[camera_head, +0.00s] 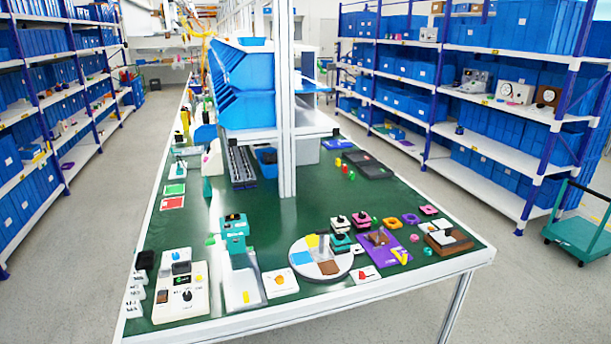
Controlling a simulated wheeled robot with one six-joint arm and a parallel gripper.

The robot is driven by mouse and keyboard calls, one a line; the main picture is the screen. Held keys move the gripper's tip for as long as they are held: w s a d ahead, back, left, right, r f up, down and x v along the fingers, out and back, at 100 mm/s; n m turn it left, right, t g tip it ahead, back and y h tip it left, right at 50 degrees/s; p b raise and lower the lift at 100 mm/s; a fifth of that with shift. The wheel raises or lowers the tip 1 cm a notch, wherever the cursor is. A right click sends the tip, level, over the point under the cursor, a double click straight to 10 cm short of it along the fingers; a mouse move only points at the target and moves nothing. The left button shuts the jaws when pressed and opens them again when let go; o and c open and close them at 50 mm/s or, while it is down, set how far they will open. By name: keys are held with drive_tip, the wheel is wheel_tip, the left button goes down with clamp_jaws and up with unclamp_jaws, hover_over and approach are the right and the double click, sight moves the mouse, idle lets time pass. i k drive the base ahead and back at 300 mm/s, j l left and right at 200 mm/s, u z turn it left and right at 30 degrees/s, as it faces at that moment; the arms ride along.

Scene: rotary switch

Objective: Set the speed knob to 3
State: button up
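A cream-white control box (181,306) sits at the near left of the green table. A black rotary knob (187,295) is on its front face, with small marks around it that are too small to read. A small green spot (181,280) shows on a dark panel above the knob. A flat white plate with an orange knob (279,281) lies to its right. I cannot tell from labels which one is the speed knob, or what setting either shows. My gripper is not in view.
White blocks (136,293) stand left of the control box. A teal machine (235,234) stands behind and right of it. A round sectored disc (321,268) and several coloured parts lie to the right. A white post (287,110) rises from the table. Bare green surface lies mid-table.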

sight(176, 256)
drive_tip(key=u, duration=1.25)
